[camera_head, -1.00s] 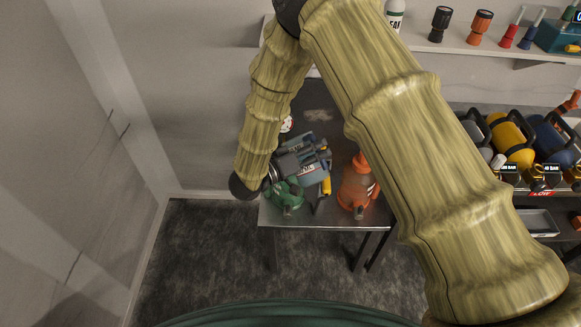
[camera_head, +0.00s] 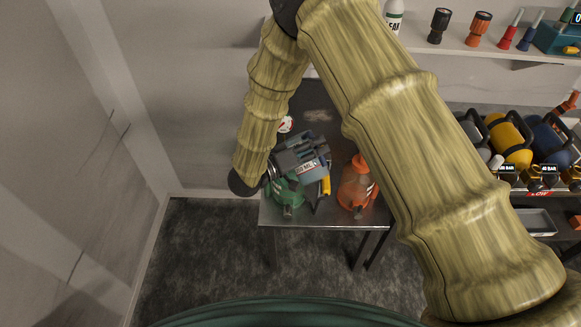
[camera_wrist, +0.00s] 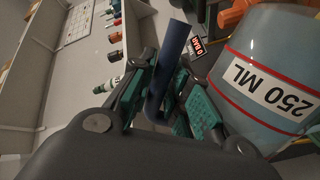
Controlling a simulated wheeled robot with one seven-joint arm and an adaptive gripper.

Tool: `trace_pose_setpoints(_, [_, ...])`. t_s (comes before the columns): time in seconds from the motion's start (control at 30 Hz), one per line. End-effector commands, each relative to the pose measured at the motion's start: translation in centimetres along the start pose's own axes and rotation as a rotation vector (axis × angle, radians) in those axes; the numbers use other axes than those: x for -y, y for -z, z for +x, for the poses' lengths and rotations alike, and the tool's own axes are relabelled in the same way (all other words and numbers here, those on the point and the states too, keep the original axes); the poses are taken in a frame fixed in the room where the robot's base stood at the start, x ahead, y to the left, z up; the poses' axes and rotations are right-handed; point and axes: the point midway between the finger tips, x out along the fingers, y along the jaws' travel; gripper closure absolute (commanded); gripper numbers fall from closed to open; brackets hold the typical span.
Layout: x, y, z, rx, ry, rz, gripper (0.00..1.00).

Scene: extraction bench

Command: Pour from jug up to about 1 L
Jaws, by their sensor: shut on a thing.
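A grey-blue jug (camera_wrist: 275,70) with a red band and a white 250 ML label fills the right of the wrist view. Its label and part of its body (camera_head: 307,168) show in the head view, over the bench's front. My gripper (camera_wrist: 163,100) has its teal-padded fingers shut around the jug's blue handle (camera_wrist: 172,55). In the head view my gripper (camera_head: 298,150) partly covers the jug. The label looks slanted in both views, but I cannot tell the jug's true tilt. Its mouth and any liquid level are hidden.
A green container (camera_head: 287,196) and an orange container (camera_head: 355,188) stand at the front of the dark bench (camera_head: 345,219). A yellow item (camera_head: 327,185) is between them. A round white-and-red dial (camera_head: 285,124) is behind. Shelves (camera_head: 470,45) are at right.

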Motion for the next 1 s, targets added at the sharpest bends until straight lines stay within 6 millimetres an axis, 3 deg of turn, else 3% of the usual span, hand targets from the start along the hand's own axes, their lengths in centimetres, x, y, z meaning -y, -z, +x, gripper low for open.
trace_pose_setpoints(1.0, [-0.23,0.63,0.02,0.0,-0.001,-0.034,1.0])
